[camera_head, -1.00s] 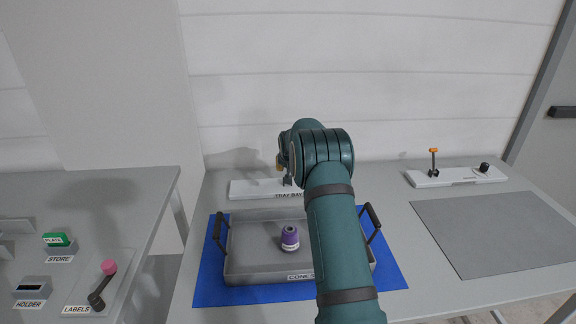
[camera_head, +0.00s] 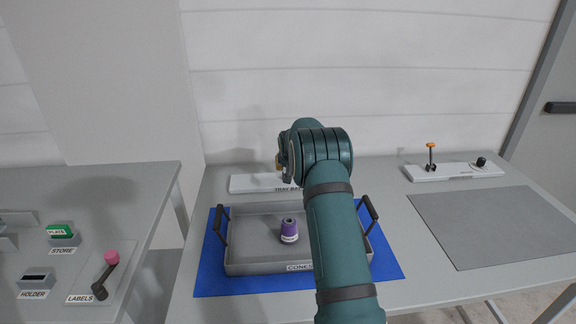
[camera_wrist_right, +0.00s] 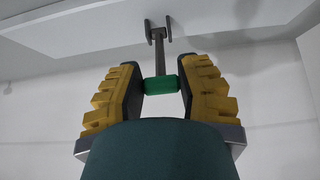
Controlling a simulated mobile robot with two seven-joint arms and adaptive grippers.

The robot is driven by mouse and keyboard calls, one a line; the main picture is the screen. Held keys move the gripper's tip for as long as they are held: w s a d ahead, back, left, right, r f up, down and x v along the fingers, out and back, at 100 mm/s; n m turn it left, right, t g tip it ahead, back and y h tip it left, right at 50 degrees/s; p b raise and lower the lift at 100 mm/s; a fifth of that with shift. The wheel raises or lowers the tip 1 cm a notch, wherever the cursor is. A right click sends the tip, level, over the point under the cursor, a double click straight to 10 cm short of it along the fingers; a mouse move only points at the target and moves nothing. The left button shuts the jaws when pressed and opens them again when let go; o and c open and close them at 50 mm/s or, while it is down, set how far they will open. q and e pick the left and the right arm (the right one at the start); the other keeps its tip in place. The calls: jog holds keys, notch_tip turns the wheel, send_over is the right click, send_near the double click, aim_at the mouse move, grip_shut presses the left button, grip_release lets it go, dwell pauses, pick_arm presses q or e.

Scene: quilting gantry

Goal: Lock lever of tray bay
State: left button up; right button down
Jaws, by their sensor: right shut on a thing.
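The tray bay (camera_head: 250,184) is a long white base at the back of the table, with its label partly covered by my right arm. In the right wrist view its lever has a green grip (camera_wrist_right: 160,85) on a grey stem that runs to a small bracket. My right gripper (camera_wrist_right: 158,76) is shut on this green grip, one yellow-padded finger on each side. In the head view my right gripper (camera_head: 281,166) is mostly hidden behind its own wrist, and the lever cannot be made out. My left gripper is not in view.
A grey tray (camera_head: 250,267) with two dark handles and a purple cone (camera_head: 289,231) sits on a blue mat (camera_head: 210,280) under my arm. Right are an orange-knobbed lever (camera_head: 431,147) and a grey mat (camera_head: 490,228). A pink-knobbed lever (camera_head: 111,259) stands left.

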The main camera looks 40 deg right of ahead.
jog(key=c, duration=0.5)
grip_release()
jog(key=shift+f, duration=0.2)
jog(key=shift+c, duration=0.2)
jog(key=shift+r, duration=0.2)
jog(key=v, duration=1.2)
jog(key=shift+f, duration=0.1)
